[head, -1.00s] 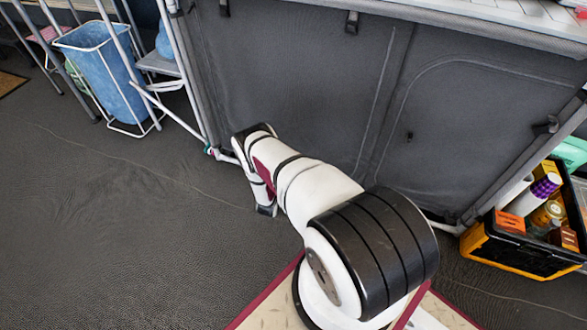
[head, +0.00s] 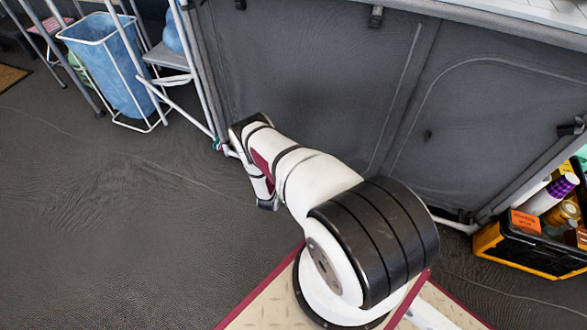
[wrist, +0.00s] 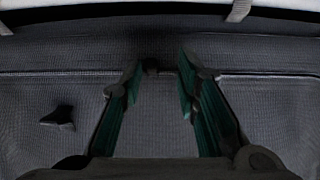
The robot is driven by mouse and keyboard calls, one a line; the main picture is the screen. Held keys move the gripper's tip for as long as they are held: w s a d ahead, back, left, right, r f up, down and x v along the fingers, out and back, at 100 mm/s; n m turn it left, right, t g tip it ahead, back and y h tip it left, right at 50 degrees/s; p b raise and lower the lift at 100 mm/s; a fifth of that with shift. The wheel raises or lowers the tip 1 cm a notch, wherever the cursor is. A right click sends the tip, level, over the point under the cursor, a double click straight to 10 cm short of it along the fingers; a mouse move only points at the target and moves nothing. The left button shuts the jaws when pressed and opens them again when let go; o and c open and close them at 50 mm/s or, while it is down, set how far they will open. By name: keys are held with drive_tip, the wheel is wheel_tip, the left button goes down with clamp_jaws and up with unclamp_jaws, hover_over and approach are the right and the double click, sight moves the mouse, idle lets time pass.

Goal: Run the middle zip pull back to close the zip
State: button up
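The dark grey fabric front (head: 300,90) of the kitchen unit stands ahead, with pale seams and small dark tabs. In the wrist view a dark pointed tab (wrist: 60,117) stands out on the fabric, left of my gripper (wrist: 160,75). My gripper's green-padded fingers are apart, facing the fabric. A small dark piece (wrist: 150,66) shows between the fingertips, nearer the left one; I cannot tell if it is the middle zip pull or if it is touched.
A black and yellow crate (head: 487,236) of bottles and boxes stands on the floor at right. A blue bin (head: 105,65) in a white frame and metal legs stand at left. The worktop edge (head: 480,18) runs above the fabric. The floor at left is clear.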

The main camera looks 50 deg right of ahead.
drive_tip(key=v, duration=1.2)
idle(0.3)
